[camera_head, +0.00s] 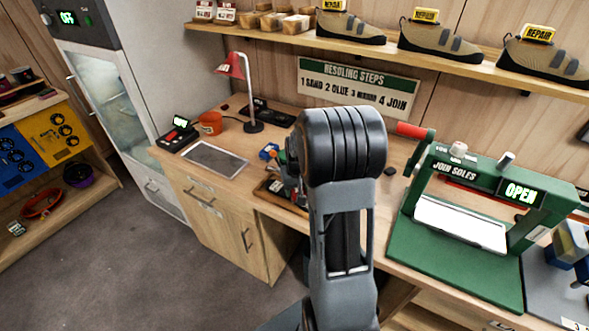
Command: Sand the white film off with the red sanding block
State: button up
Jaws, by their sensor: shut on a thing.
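My gripper (292,180) shows only in part, past the left side of my dark arm, low over a brown tray (268,190) on the wooden bench. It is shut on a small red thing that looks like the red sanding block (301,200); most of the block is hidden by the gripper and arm. I cannot make out a shoe sole or any white film near it. The tray's right part is also hidden behind my arm.
A blue object (269,152) stands near the tray. A red lamp (233,66), orange pot (210,122) and grey mat (215,158) are to the left. A green press (470,220) reading OPEN stands right. Shoes (431,42) line the shelf above.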

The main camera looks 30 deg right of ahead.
jog(key=r, duration=0.1)
jog(key=r+p, duration=0.1)
jog(key=shift+s+r, duration=0.2)
jog(key=shift+r, duration=0.1)
jog(key=shift+w+a+r+p, duration=0.1)
jog(key=shift+w+r+p, duration=0.05)
jog(key=shift+r+p, duration=1.4)
jog(key=shift+r, duration=0.7)
